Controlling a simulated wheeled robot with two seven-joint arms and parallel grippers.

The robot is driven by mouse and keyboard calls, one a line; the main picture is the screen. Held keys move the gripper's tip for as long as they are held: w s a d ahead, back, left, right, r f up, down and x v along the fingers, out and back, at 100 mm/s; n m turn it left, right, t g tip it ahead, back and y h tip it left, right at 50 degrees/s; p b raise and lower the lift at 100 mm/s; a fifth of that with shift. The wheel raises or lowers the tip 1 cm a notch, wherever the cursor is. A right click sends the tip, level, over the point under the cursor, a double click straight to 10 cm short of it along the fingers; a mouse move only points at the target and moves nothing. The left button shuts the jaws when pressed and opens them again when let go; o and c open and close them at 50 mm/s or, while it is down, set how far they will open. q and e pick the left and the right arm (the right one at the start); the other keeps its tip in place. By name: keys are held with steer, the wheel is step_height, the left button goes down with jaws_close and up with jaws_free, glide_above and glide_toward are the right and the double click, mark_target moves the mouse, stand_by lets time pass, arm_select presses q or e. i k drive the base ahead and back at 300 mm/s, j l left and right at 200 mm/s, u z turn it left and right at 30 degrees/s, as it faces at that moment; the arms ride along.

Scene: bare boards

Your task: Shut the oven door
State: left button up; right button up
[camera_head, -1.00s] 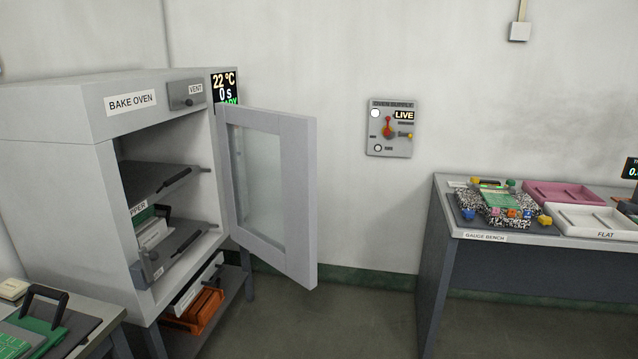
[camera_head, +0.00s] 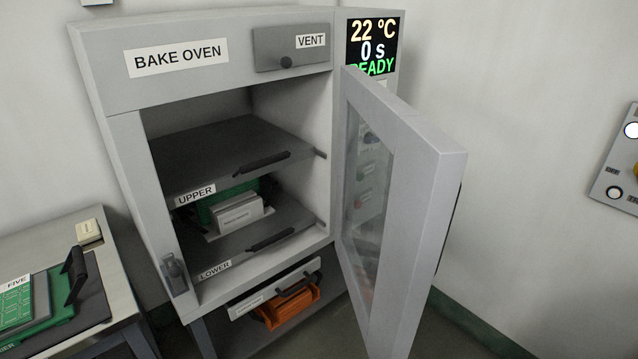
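The bake oven (camera_head: 118,85) stands in the middle of the head view, a grey cabinet with its front open. Its door (camera_head: 425,200), a grey frame with a glass pane, is hinged on the right and stands wide open, swung out toward me. Inside are an upper shelf (camera_head: 215,145), which looks empty, and a lower shelf (camera_head: 285,222) with a green board and a whitish block (camera_head: 238,212) on it. A small latch part (camera_head: 175,272) sits at the left front edge of the opening. Neither of my grippers is in view.
A bench (camera_head: 112,272) with green boards and a black handle (camera_head: 75,275) stands at the left. An orange rack (camera_head: 290,310) sits under the oven. The display (camera_head: 372,45) reads 22 °C, 0 s, READY. A wall panel (camera_head: 620,165) is at the right; floor is free right of the door.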

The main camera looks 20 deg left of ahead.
mark_target(429, 165)
steer(key=i+l+u, duration=0.65)
steer(key=l+u, duration=0.2)
steer(key=i+l+u, duration=0.1)
steer(key=l+u, duration=0.2)
steer(key=l, duration=0.15)
steer(key=i+l+u, duration=0.1)
steer(key=l+u, duration=0.2)
steer(key=l, duration=0.1)
